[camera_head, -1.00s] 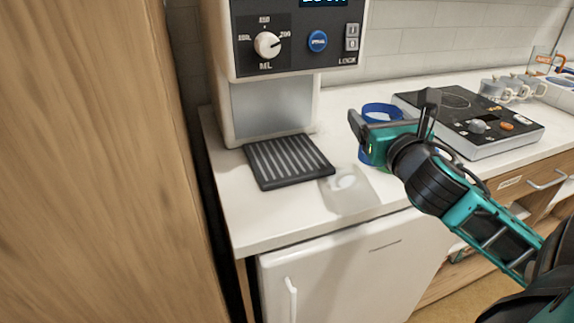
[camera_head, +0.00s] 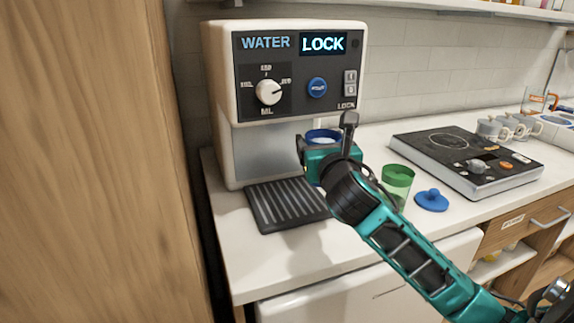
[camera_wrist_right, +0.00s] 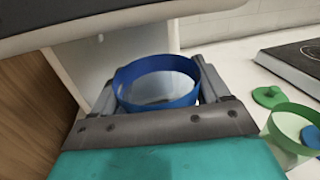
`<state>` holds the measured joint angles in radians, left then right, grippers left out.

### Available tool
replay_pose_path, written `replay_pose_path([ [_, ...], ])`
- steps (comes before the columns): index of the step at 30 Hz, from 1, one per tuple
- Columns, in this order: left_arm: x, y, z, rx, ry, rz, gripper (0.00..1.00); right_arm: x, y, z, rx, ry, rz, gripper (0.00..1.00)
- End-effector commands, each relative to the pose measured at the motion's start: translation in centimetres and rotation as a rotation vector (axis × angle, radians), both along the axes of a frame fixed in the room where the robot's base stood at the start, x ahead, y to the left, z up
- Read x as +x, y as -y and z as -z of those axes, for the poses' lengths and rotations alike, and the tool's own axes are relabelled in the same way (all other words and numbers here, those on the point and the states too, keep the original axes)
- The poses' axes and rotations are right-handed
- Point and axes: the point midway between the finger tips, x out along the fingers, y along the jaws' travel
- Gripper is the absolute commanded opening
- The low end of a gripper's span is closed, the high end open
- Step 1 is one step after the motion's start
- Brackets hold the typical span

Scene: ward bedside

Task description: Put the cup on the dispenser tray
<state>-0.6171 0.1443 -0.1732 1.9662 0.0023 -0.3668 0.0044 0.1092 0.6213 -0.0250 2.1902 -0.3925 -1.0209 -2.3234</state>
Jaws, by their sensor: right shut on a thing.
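A blue-rimmed cup (camera_wrist_right: 158,84) is between the fingers of my right gripper (camera_wrist_right: 160,95), which is shut on it; in the wrist view it looks upright and open at the top. In the head view the cup (camera_head: 322,136) shows only its blue rim behind my right gripper (camera_head: 325,147). The black ribbed dispenser tray (camera_head: 262,212) lies on the counter below the water dispenser (camera_head: 222,110). The cup is near the tray's right end, and my gripper hides part of that end. I cannot tell if the cup touches the tray. My left gripper is not in view.
The dispenser's display reads WATER and LOCK. A green cup (camera_head: 397,181) and a blue lid (camera_head: 431,201) stand on the counter right of my arm. A black hotplate (camera_head: 465,160) and several mugs (camera_head: 508,127) are farther right. A wooden panel (camera_head: 90,160) borders the left.

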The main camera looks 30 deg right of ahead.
Motion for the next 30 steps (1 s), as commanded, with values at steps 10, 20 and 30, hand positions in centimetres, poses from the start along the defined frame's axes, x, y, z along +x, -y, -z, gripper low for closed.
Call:
replay_pose_path([
  [10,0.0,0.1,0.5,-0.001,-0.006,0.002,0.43,6.5,-3.2,0.0,0.004,0.002,-0.001,0.40],
  [20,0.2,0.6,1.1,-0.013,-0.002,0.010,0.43,6.7,-3.3,3.4,0.002,-0.002,-0.001,0.40],
  [30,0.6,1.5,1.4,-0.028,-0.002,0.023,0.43,7.0,-3.4,7.1,0.000,0.000,0.000,0.40],
])
